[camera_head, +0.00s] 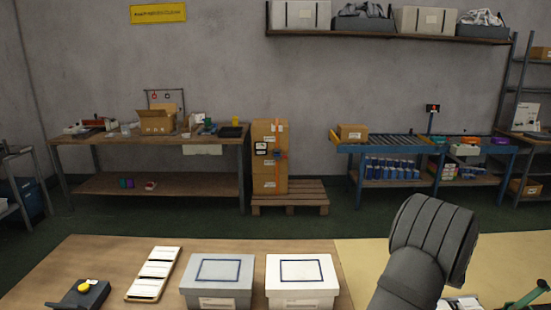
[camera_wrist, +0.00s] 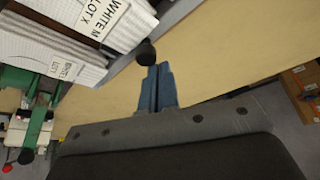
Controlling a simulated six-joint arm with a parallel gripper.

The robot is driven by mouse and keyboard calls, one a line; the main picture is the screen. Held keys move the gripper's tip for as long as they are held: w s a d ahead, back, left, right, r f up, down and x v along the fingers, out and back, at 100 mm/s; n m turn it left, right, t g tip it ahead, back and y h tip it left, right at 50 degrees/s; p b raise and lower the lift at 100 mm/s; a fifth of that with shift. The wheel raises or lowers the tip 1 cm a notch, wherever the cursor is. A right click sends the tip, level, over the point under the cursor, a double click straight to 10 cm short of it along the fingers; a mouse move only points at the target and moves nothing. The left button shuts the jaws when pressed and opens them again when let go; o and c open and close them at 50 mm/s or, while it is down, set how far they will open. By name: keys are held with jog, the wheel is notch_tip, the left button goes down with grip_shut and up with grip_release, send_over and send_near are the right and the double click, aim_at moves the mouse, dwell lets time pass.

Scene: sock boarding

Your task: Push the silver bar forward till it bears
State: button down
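In the wrist view my gripper (camera_wrist: 159,70) has its two blue fingers together, with nothing visible between them. A grey metal strip (camera_wrist: 178,16), which looks like the silver bar, runs slantwise along the white stacks. A round black knob (camera_wrist: 146,52) stands at the strip, right by the fingertips. I cannot tell whether the fingers touch the knob or the bar. White folded stacks (camera_wrist: 100,22) with "WHITE" labels lie on the strip's far side. In the head view my arm hides this area, and neither bar nor gripper shows.
A green lever frame (camera_wrist: 38,125) with a red knob stands at the left of the wrist view. The tan tabletop (camera_wrist: 225,50) is clear to the right of the fingers.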

jog(key=shift+s, duration=1.1)
jog(key=shift+s+f, duration=0.15)
jog(key=shift+s, duration=0.05)
dwell(0.5)
jog(key=shift+w, duration=0.1)
jog(key=shift+w, duration=0.5)
jog(key=shift+r, duration=3.65)
notch_tip(320, 180, down, 7)
jog(key=shift+f, duration=0.1)
